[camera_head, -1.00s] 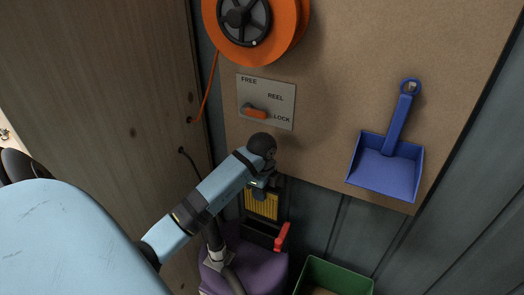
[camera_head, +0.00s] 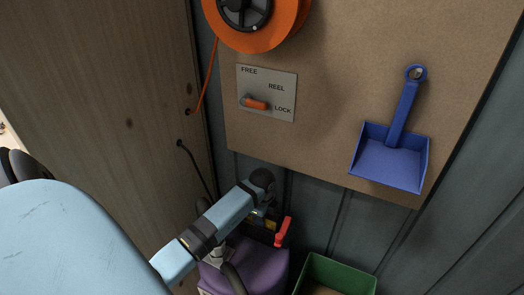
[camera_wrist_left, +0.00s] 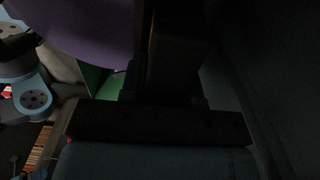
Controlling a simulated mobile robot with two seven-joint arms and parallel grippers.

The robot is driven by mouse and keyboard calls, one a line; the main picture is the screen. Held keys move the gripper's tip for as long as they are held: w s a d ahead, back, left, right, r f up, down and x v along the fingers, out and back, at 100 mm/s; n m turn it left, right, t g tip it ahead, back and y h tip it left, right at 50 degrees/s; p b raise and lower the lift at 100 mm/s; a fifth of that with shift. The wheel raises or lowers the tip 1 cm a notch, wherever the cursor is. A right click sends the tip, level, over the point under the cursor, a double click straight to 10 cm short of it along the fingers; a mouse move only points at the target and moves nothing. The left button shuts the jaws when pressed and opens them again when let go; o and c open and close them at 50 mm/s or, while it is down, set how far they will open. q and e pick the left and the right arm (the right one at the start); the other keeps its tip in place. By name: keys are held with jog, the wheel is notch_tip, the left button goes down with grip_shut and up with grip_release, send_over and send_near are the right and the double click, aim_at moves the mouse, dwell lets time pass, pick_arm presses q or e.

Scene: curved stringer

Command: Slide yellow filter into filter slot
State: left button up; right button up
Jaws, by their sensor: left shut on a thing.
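The yellow filter (camera_head: 270,224) shows only as a small yellow edge below my left gripper in the head view. My left gripper (camera_head: 264,212) is shut on it, just above the top of the purple canister (camera_head: 265,262). The dark filter slot (camera_head: 258,235) is in the canister's top, beside a red lever (camera_head: 283,232). The filter's lower part is hidden, so I cannot tell how deep it sits in the slot. The left wrist view is very dark; the purple canister (camera_wrist_left: 90,30) shows at its upper left. My right gripper is not in view.
A green bin (camera_head: 338,275) stands to the right of the canister. Above are a lever plate (camera_head: 268,93), an orange reel (camera_head: 262,35) and a blue dustpan (camera_head: 390,160) on the board. A wooden panel (camera_head: 110,90) is at the left.

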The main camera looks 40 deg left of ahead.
pick_arm(q)
jog(key=shift+f, duration=0.1)
jog(key=o, duration=1)
jog(key=shift+c, duration=0.2)
